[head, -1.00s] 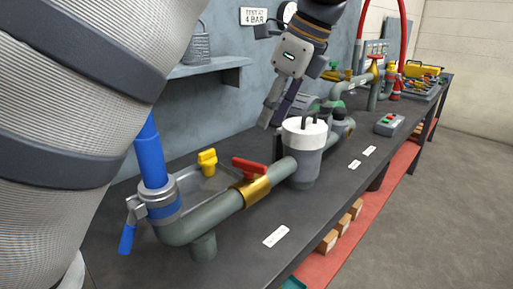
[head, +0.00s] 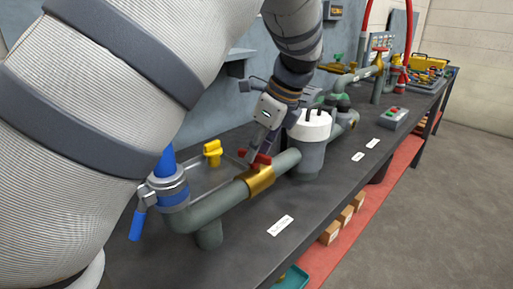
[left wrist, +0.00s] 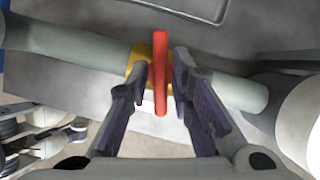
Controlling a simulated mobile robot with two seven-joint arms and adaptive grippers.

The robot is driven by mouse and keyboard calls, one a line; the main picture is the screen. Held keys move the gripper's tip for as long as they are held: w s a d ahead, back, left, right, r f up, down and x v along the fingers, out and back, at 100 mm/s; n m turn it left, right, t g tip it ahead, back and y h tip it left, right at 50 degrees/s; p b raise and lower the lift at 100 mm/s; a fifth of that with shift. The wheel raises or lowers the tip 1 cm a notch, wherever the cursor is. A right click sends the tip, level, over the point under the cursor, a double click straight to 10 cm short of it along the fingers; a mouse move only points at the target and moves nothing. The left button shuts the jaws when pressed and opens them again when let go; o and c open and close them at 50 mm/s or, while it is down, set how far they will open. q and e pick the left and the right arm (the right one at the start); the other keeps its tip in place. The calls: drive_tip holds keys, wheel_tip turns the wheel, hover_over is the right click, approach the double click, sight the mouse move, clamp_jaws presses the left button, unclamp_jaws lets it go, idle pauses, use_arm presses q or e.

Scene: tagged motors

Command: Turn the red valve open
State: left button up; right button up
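The red valve handle (head: 262,159) sits on a brass valve body (head: 261,181) in a grey-green pipe (head: 225,203) along the bench. My left gripper (head: 255,156) is down at this handle in the head view. In the left wrist view the red handle (left wrist: 160,90) stands upright in the picture between my two open fingers, with a small gap visible on each side. The brass body (left wrist: 137,72) is partly hidden behind the left finger.
A white-topped cylinder (head: 311,126) stands on the pipe close to my gripper's right. A yellow-handled part (head: 213,151) and a blue-levered fitting (head: 138,222) lie to the left. A control box (head: 393,117) stands further back. The bench front is mostly clear.

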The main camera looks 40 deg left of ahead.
use_arm(q)
clamp_jaws()
drive_tip(key=shift+n, duration=0.3)
drive_tip(key=n+g, duration=0.1)
drive_tip(key=n, duration=0.2)
drive_tip(key=shift+w+f+h, duration=0.1)
drive_tip(key=shift+w+h, duration=0.05)
drive_tip(key=shift+h, duration=0.15)
drive_tip(key=n, duration=0.1)
drive_tip(key=n+g+b, duration=0.1)
drive_tip(key=n, duration=0.1)
drive_tip(key=shift+a+n+g+h, duration=0.1)
drive_tip(key=shift+n+g+h, duration=0.2)
drive_tip(key=n, duration=0.2)
drive_tip(key=n+h, duration=0.1)
drive_tip(key=n, duration=0.1)
drive_tip(key=shift+w+g+h+b, duration=0.1)
drive_tip(key=shift+g+h+b, duration=0.2)
drive_tip(key=shift+g, duration=0.1)
drive_tip(key=shift+a+n+h, duration=0.1)
drive_tip(key=shift+n+h, duration=0.5)
drive_tip(key=shift+n, duration=1.2)
use_arm(e)
drive_tip(key=shift+s+f+g, duration=0.5)
drive_tip(key=shift+s+f, duration=0.7)
drive_tip(key=shift+s, duration=0.1)
